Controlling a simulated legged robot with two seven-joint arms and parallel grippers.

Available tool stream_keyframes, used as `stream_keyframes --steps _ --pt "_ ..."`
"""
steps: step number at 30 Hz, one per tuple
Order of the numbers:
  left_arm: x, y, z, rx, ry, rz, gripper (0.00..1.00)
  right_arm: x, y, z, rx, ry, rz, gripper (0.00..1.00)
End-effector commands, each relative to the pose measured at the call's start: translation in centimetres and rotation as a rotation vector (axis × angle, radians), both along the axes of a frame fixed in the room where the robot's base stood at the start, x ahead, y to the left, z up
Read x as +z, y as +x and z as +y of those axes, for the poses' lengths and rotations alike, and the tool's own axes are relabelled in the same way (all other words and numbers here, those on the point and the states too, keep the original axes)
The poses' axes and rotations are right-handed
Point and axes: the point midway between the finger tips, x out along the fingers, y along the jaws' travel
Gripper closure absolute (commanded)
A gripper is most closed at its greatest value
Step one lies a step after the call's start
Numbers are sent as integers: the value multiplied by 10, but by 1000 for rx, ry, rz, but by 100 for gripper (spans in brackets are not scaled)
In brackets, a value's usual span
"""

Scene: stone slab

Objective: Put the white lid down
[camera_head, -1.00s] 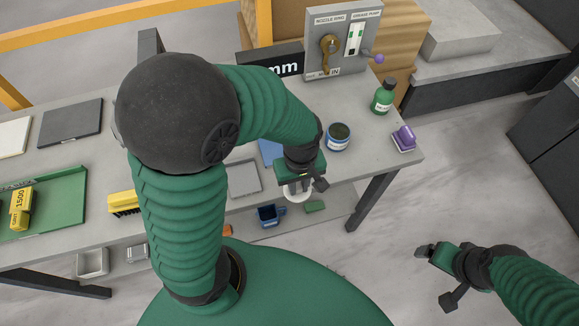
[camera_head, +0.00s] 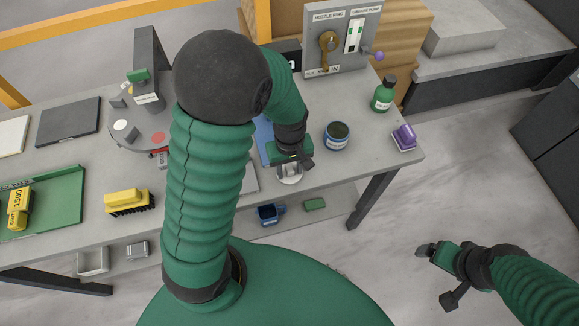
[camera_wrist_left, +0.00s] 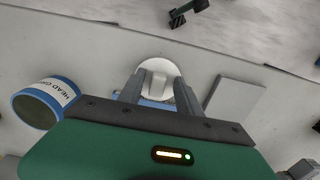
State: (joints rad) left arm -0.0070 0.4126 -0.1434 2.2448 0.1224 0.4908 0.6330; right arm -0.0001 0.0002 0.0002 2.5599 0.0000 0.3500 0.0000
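My left gripper (camera_head: 290,163) points down near the table's front edge. It is shut on the white lid (camera_head: 289,178), which shows below it. In the left wrist view the lid (camera_wrist_left: 158,70) is round, with a raised handle between the two fingers (camera_wrist_left: 158,92). I cannot tell whether the lid touches anything below it. A blue flat thing (camera_head: 263,140) lies beside the gripper, partly hidden. The open blue-banded jar (camera_head: 337,136) stands to the right, dark inside; it also shows in the left wrist view (camera_wrist_left: 45,102). My right gripper (camera_head: 428,251) hangs clear of the table; its fingers are unclear.
A green bottle (camera_head: 383,96) and a purple-handled thing (camera_head: 404,138) stand at the table's right end. A grey panel (camera_head: 345,40) stands behind. A grey plate (camera_wrist_left: 235,97) lies beside the lid. A yellow brush (camera_head: 127,201) and green tray (camera_head: 62,215) are left.

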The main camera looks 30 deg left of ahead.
Motion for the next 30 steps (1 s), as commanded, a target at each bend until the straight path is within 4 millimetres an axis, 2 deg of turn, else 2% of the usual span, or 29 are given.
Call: stream_keyframes --steps 7,10,18,24,27,29,30 --pt "1 1 0 -1 0 0 59 0 0 0 0 0 0 13" --pt "12 2 0 -1 0 -4 59 3 0 0 0 0 0 13" --pt "79 2 0 -2 -1 -7 59 13 0 0 0 0 0 13" --pt "114 2 0 -1 -1 -2 59 16 0 0 0 0 0 13" --pt "116 -2 -3 -64 0 -15 59 16 0 0 0 0 0 13" --pt "108 -10 -11 -211 7 -53 59 16 0 0 0 0 0 13" --pt "101 -17 -18 -344 17 -87 59 16 0 0 0 0 0 13"
